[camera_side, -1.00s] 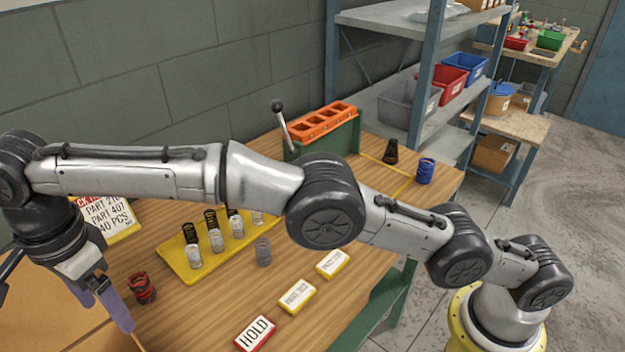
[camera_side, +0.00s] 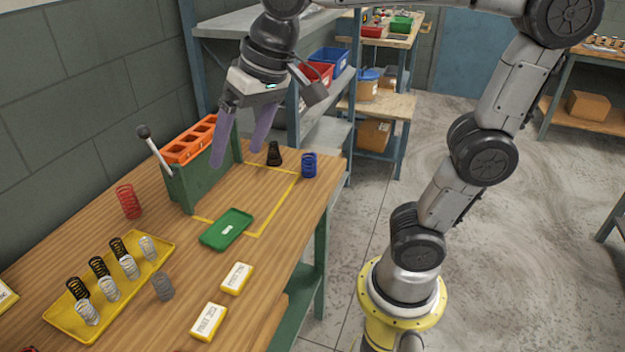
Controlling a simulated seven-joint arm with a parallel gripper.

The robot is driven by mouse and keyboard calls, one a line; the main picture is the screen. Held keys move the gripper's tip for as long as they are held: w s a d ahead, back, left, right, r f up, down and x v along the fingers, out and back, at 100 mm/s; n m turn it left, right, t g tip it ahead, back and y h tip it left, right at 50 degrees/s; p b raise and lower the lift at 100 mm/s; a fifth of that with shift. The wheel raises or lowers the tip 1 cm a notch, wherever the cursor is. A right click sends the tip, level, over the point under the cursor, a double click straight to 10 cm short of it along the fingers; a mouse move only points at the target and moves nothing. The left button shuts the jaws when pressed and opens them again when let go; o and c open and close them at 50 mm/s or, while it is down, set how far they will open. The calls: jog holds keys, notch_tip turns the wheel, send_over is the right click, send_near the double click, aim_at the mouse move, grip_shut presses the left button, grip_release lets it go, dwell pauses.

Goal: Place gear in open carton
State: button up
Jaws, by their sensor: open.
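I see no gear and cannot make out an open carton in the current view. My gripper (camera_side: 239,158) is open, with two purple fingers pointing down and nothing between them. It hangs above the far right part of the wooden bench, in front of the green coiler stand with its orange slotted top (camera_side: 191,140). The fingers overlap the stand in the picture; I cannot tell how far apart they are in depth.
A yellow tray (camera_side: 66,318) holds several springs. Loose springs are red (camera_side: 129,202), grey (camera_side: 162,287), black (camera_side: 274,154) and blue (camera_side: 308,165). A green tray (camera_side: 227,229) lies by a yellow outline. Metal shelving (camera_side: 215,50) stands behind.

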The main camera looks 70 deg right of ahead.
jog(key=s+d+f+n, duration=0.1)
jog(key=s+d+f, duration=0.2)
jog(key=s+f, duration=0.1)
jog(key=s+d+f+n+t+h, duration=0.1)
jog(key=s+d+f+n, duration=0.1)
jog(key=s+f, duration=0.2)
jog(key=s, duration=0.3)
jog(key=shift+s+d+n, duration=0.2)
jog(key=shift+d+n, duration=0.1)
jog(key=shift+d, duration=0.1)
